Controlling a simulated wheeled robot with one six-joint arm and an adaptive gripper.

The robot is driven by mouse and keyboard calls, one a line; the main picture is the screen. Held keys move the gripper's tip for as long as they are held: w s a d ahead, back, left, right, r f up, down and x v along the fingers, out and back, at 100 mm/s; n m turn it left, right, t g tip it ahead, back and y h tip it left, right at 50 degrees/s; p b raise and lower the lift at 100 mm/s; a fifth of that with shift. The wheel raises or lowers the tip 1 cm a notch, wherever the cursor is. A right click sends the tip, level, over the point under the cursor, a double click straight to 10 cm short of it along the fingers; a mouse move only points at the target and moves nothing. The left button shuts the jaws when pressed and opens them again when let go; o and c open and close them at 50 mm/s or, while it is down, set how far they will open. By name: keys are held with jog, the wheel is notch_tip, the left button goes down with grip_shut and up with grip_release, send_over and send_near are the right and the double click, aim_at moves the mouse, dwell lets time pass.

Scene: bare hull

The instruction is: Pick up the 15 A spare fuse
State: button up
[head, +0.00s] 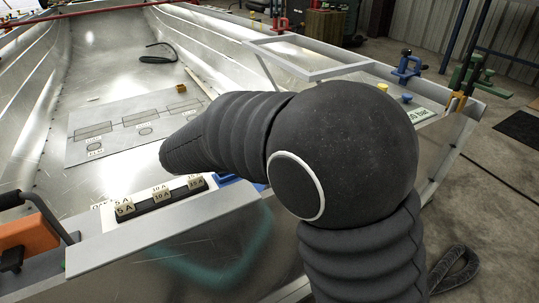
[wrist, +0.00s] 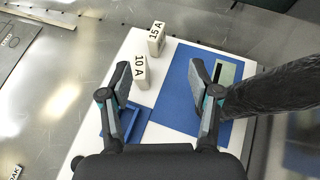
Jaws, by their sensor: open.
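The 15 A fuse (wrist: 156,38) is a small cream block with black lettering, standing on a white board (wrist: 136,42) in the wrist view. The 10 A fuse (wrist: 141,72) stands nearer my gripper. My gripper (wrist: 160,76) is open and empty; the 15 A fuse lies beyond its fingertips, and the 10 A fuse appears close to the left finger; I cannot tell whether they touch. In the head view a black strip (head: 146,217) bears cream blocks marked 5 A (head: 125,208), 10 A and 15 A (head: 196,183). My arm hides my gripper there.
A blue panel (wrist: 182,84) with a pale green rectangle lies right of the fuses, and a blue tray (wrist: 130,130) lies near the left finger. Bare metal hull floor lies beyond.

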jog(key=x, duration=0.4)
jog(key=b+x, duration=0.1)
jog(key=x, duration=0.8)
jog(key=shift+w+a+f, duration=0.1)
jog(key=shift+w+f, duration=0.25)
jog(key=shift+f, duration=0.05)
grip_shut()
